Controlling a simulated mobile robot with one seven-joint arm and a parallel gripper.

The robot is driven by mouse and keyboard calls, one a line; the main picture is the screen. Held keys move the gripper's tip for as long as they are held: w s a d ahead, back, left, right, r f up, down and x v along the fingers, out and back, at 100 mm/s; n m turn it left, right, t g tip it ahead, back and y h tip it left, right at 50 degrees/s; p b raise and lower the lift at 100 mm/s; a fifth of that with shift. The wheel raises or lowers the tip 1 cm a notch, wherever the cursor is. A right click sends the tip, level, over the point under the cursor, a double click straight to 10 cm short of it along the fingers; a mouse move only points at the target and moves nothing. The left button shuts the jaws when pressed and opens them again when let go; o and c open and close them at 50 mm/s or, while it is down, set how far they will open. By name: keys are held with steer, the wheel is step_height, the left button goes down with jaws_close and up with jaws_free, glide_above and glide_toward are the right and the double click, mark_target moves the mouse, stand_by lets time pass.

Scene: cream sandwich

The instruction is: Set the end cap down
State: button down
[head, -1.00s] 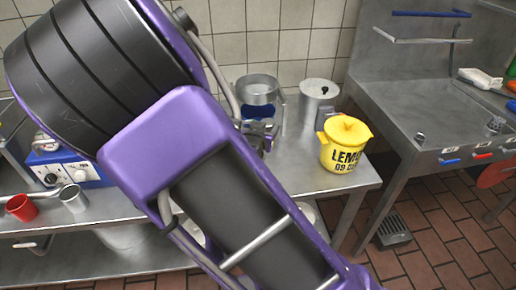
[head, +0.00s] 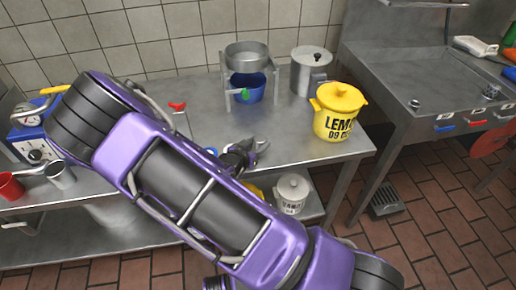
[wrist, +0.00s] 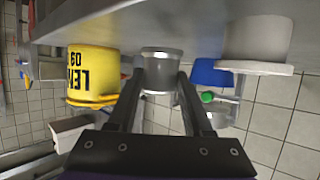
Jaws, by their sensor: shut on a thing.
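My gripper (head: 252,147) is out over the front part of the steel table. In the wrist view its two dark fingers (wrist: 160,68) are shut on a short round metal piece, the end cap (wrist: 161,57), which spans the gap between the fingertips. The wrist picture is upside down, with the tabletop along its upper edge. The cap looks close to the tabletop, but I cannot tell whether it touches. In the head view the cap is too small and too mixed with the gripper to make out.
A yellow lemon bucket (head: 337,120) stands at the table's right end. Behind are a lidded metal pot (head: 312,72) and a stand (head: 246,57) over a blue bucket (head: 246,90). A grey flanged cylinder (wrist: 258,40) shows close in the wrist view. A red-handled fixture (head: 178,106) stands left.

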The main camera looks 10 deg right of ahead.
steer(key=shift+f, duration=0.8)
steer(key=shift+f, duration=0.1)
steer(key=shift+c, duration=1.6)
jaws_free()
steer(key=shift+s+a+r, duration=0.2)
steer(key=shift+a+r, duration=0.05)
steer(key=shift+r, duration=0.05)
steer(key=p+v, duration=0.1)
steer(key=v, duration=1)
steer(key=shift+s+p, duration=0.25)
steer(key=shift+p, duration=0.1)
